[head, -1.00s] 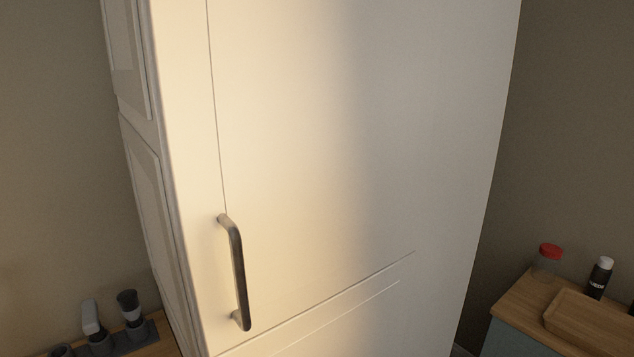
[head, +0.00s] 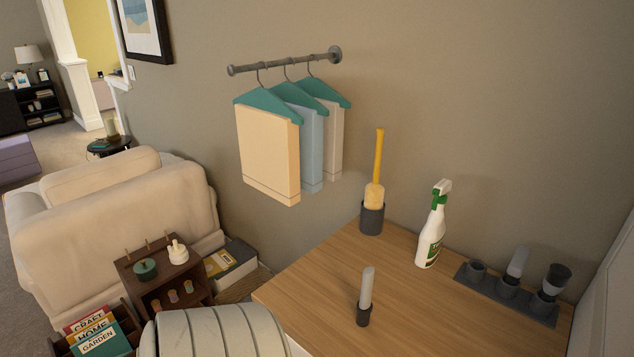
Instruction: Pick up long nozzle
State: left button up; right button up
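Several nozzle-like pieces are in the head view, and I cannot tell for certain which is the long nozzle. A light grey slim piece (head: 367,286) with a dark base (head: 363,316) stands upright alone on the wooden top (head: 320,272). Another light grey piece (head: 517,263) stands in the middle socket of a dark grey rack (head: 479,285) at the right. A dark flared piece (head: 556,276) stands in the rack's right socket; the left socket (head: 476,267) looks empty. Neither of my grippers is in view.
A green-and-white spray bottle (head: 431,232) and a yellow-handled brush (head: 376,165) in a dark holder (head: 371,220) stand at the back of the wooden top. A pale ribbed object (head: 222,332) is at its front left. Hanging clothes (head: 270,160) are above.

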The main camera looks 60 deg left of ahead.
aim_at(363, 306)
jog(key=u, duration=1.65)
